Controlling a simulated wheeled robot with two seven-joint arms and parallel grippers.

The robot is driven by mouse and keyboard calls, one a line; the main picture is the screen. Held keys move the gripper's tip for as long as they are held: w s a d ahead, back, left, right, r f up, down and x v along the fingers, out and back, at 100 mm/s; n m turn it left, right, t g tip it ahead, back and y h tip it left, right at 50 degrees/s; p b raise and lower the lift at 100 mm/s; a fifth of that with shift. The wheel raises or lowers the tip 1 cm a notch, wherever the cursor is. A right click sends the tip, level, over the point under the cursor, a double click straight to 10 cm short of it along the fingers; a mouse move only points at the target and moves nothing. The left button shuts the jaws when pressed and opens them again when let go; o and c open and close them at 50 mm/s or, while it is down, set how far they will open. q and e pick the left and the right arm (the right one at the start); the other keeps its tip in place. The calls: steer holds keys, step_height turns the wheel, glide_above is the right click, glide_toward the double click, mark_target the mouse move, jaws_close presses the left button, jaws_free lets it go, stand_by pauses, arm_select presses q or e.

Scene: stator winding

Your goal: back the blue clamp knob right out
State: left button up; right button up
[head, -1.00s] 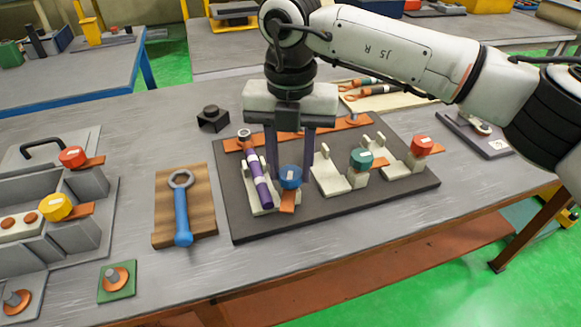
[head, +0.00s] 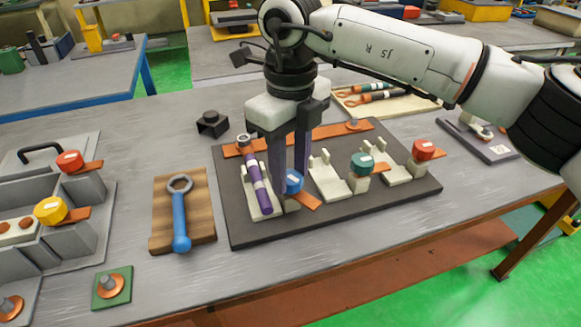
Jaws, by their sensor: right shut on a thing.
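The blue clamp knob (head: 294,181) stands at the front left of the dark fixture board (head: 335,212), with an orange strip (head: 308,201) under it pointing front right. A purple cylinder with white bands (head: 258,182) lies in the cream cradle just left of the knob. My right gripper (head: 293,182) comes down from above, turned at an angle, and its two fingers are closed around the blue knob, one finger on the near left side and one behind it. The fingers partly hide the knob. My left gripper is not in view.
A teal knob (head: 361,163) and a red knob (head: 423,149) stand to the right on the same board beside empty cream cradles. A blue wrench (head: 180,216) lies on a wooden block at left. Grey bins (head: 85,225) with red and yellow knobs stand farther left.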

mark_target(290, 177)
steer(key=n, duration=0.5)
steer(key=shift+s+f+n, duration=0.15)
steer(key=shift+f+n, duration=0.15)
steer(key=shift+f, duration=0.05)
steer(key=n, duration=0.5)
steer(key=shift+n, duration=0.3)
steer(key=o, duration=1)
steer(key=shift+o, duration=0.2)
steer(key=shift+r, duration=0.15)
step_height(290, 177, up, 10)
steer(key=shift+r, duration=0.15)
